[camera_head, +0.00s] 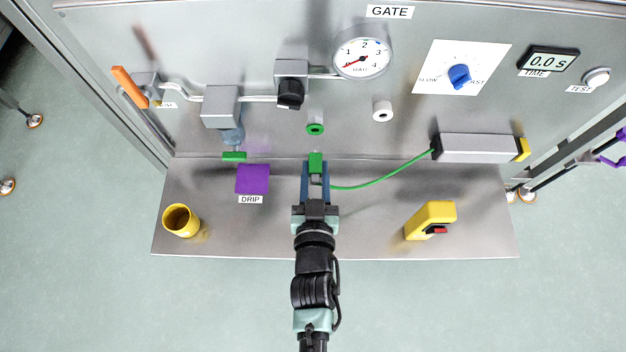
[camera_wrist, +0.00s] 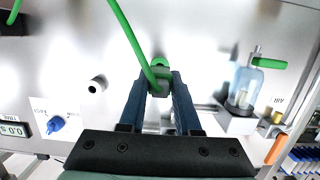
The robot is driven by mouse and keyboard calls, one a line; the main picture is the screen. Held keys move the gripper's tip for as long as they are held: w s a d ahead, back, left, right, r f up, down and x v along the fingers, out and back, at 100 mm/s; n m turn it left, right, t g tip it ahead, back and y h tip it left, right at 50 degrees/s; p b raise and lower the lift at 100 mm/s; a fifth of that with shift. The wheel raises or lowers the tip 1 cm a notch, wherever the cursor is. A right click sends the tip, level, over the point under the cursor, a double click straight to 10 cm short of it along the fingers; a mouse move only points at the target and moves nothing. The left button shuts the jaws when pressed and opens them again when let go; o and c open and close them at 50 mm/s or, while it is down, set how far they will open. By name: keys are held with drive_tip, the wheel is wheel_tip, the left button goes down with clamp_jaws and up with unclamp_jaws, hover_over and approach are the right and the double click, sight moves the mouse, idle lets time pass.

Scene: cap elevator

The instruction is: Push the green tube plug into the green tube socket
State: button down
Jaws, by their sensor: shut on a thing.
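My gripper (camera_head: 316,185) is shut on the green tube plug (camera_head: 316,162), which points toward the panel. A green tube (camera_head: 385,178) runs from the plug to the grey cylinder on the right. The green tube socket (camera_head: 315,129) is a green ring on the panel, just beyond the plug in the head view, with a visible gap between them there. In the wrist view the plug (camera_wrist: 160,88) sits between my blue fingers. A green ring part (camera_wrist: 160,62) shows just behind it; I cannot tell from this view whether they touch.
A white socket (camera_head: 382,110) is right of the green one. A pressure gauge (camera_head: 362,58) and a black knob (camera_head: 290,94) sit above. The grey cylinder (camera_head: 478,148) is at right.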

sight(315, 154)
drive_tip(key=shift+w, duration=1.65)
drive_tip(key=shift+w, duration=1.15)
idle(0.5)
drive_tip(key=c, duration=0.5)
unclamp_jaws()
drive_tip(key=shift+s+r+p, duration=0.25)
drive_tip(key=shift+s+p, duration=0.1)
drive_tip(key=shift+s, duration=0.8)
drive_tip(key=shift+s+r+p, duration=0.25)
drive_tip(key=shift+s+p, duration=0.15)
drive_tip(key=shift+s, duration=0.75)
drive_tip(key=shift+s+r+p, duration=0.25)
drive_tip(key=shift+s+p, duration=0.1)
drive_tip(key=shift+s, duration=0.8)
